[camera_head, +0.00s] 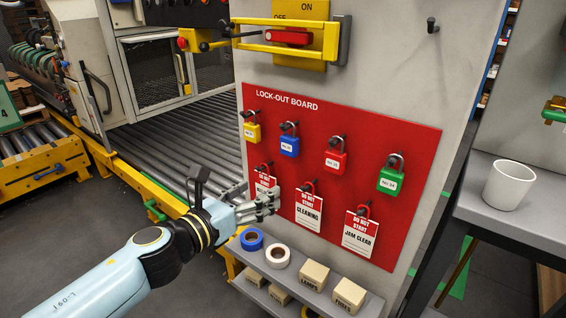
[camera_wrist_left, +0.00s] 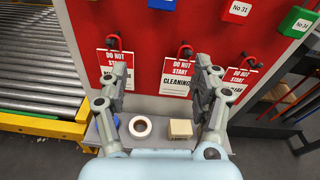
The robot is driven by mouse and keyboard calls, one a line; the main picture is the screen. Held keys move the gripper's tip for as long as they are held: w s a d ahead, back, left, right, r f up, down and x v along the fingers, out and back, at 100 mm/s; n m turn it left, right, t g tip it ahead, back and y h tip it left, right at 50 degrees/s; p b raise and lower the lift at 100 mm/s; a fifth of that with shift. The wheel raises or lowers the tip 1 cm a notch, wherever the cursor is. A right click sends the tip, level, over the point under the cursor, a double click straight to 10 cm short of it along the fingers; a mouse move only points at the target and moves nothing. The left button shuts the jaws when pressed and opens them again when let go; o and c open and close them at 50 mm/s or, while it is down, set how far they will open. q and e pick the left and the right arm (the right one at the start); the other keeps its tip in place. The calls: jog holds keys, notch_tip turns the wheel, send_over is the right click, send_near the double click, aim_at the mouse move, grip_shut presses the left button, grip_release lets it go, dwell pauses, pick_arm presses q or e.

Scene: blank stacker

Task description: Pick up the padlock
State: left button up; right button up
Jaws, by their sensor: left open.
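Several padlocks hang in a sloping row on the red lock-out board (camera_head: 420,150): a yellow one (camera_head: 253,133), a blue one (camera_head: 289,146), a red one (camera_head: 336,160) and a green one (camera_head: 392,181). My left gripper (camera_head: 270,201) is open and empty in front of the lower left of the board, below the padlocks and by the hanging tags. In the left wrist view its fingers (camera_wrist_left: 163,77) are spread apart with the cleaning tag beyond and between them. The green padlock (camera_wrist_left: 298,22) shows at that view's upper right. My right gripper is out of view.
Red-and-white tags, including a cleaning tag (camera_head: 308,212) and a jam clear tag (camera_head: 360,234), hang below the padlocks. A shelf under the board holds tape rolls (camera_head: 277,257) and small boxes (camera_head: 348,295). A white cup (camera_head: 509,186) stands on a side table. A roller conveyor (camera_head: 175,140) lies left.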

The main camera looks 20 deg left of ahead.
pick_arm(q)
jog(key=m+t, duration=0.1)
send_near(286, 139)
jog(key=shift+h, duration=0.3)
jog(key=x, duration=0.3)
jog(key=p+x, duration=0.1)
jog(key=x, duration=0.1)
jog(key=shift+w+d+f, duration=0.1)
jog(key=shift+w+d, duration=0.15)
jog(key=shift+d, duration=0.05)
jog(key=x, duration=0.6)
jog(key=shift+a, duration=0.3)
jog(key=shift+c, duration=0.2)
grip_shut()
